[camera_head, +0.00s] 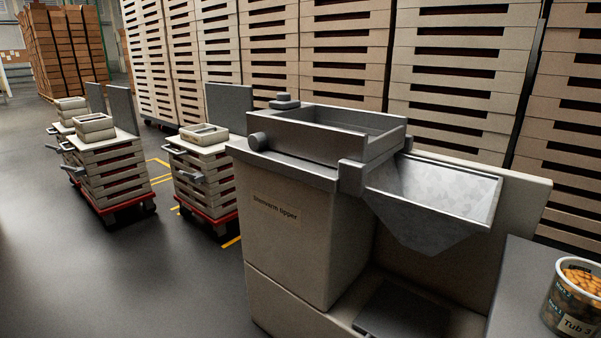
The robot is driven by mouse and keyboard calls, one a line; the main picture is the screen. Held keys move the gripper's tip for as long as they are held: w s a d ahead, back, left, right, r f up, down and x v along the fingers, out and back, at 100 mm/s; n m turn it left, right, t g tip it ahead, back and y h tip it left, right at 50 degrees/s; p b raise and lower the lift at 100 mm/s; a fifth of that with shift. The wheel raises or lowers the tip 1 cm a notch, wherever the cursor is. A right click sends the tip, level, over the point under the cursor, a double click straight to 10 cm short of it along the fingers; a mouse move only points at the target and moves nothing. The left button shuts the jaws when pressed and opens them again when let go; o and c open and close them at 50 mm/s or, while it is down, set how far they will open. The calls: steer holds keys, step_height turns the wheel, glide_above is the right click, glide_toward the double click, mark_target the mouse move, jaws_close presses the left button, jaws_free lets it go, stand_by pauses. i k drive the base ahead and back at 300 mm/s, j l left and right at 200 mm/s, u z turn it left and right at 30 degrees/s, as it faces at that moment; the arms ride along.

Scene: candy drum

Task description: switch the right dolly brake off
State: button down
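Low red wheeled dollies carry stacks of beige trays at the left. The rightmost dolly (217,222) shows as a red edge low under its tray stack (203,172), just left of the starworm tipper. A grey upright panel (228,108) stands behind that stack, and a handle sticks out at the stack's left side. Another red dolly (124,209) stands to its left under a similar stack. A brake on the right dolly is too small or hidden to make out, so its state cannot be told. My gripper is not in view.
The beige starworm tipper (285,235) with its grey chute (434,195) fills the middle and right. A labelled tub (573,300) stands on a grey surface at the far right. Tall tray stacks line the back. Dark floor (60,270) is open at the front left.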

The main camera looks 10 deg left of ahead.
mark_target(182, 172)
steer(key=i+j, duration=0.35)
steer(key=j, duration=0.25)
steer(key=i+j, duration=0.35)
steer(key=j, duration=0.2)
steer(key=i+j, duration=0.35)
steer(key=j, duration=0.25)
steer(key=i+j+u, duration=0.1)
steer(key=i+j, duration=0.25)
steer(key=j, duration=0.25)
steer(key=i+j, duration=0.35)
steer(key=j, duration=0.2)
steer(key=i+j, duration=0.35)
steer(key=j, duration=0.2)
steer(key=i+j, duration=0.35)
steer(key=j, duration=0.2)
steer(key=i+j+u, duration=0.1)
steer(key=i+j, duration=0.3)
steer(key=j, duration=0.15)
